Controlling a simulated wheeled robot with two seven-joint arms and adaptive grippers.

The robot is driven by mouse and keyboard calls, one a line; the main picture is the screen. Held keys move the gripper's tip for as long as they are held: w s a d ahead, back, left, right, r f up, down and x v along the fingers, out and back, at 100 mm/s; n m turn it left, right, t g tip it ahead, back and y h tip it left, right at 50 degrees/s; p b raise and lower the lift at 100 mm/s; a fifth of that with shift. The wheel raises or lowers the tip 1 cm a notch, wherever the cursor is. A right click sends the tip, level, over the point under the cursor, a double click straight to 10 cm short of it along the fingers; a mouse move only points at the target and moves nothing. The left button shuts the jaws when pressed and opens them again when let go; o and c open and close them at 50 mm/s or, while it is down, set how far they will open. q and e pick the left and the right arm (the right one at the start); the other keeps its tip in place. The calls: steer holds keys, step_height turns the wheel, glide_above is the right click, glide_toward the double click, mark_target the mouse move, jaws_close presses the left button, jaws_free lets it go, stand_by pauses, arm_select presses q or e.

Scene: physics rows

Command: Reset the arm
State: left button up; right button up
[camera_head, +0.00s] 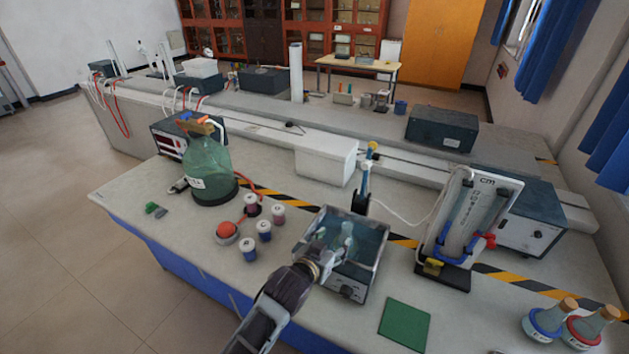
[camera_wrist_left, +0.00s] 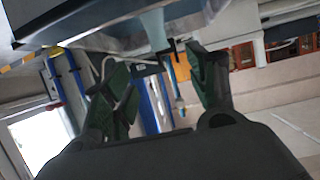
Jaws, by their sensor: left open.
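My left arm reaches in from the bottom of the head view. Its left gripper (camera_head: 335,243) is over the open-topped dark box with a front knob (camera_head: 349,291). Its greenish fingers are apart. In the left wrist view the two fingers of the left gripper (camera_wrist_left: 158,78) stand apart with nothing held between them. A grey-blue surface fills the top of that view, close to the fingers. I cannot tell whether the fingers touch the box. My right gripper is in neither view.
Several small jars (camera_head: 264,231) and a large green glass bottle (camera_head: 207,168) stand left of the box. A tube stand marked cm (camera_head: 468,225) is to the right. A green square (camera_head: 404,324) lies at the front. Two flasks (camera_head: 548,320) stand at lower right.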

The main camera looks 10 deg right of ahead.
arm_select(q)
steer(key=s+a+f+n+g+y, duration=0.2)
steer(key=s+a+f+y, duration=0.15)
steer(key=a, duration=0.55)
steer(key=s+a+f+n+g+y, duration=0.15)
steer(key=s+a+f, duration=0.25)
steer(key=a, duration=0.6)
steer(key=s+a+f+n+g+y, duration=0.2)
steer(key=s+a+g+y, duration=0.15)
steer(key=s+a, duration=1)
step_height(320, 180, down, 33)
steer(key=s+g, duration=0.2)
steer(key=s+a+f, duration=0.2)
steer(key=s+f, duration=0.8)
steer(key=s, duration=0.1)
steer(key=s+a+f+g, duration=0.1)
steer(key=s+a+f, duration=0.1)
steer(key=s+f, duration=0.7)
steer(key=shift+s+a+f+m, duration=0.35)
steer(key=shift+s+a+f, duration=0.05)
steer(key=shift+s, duration=0.65)
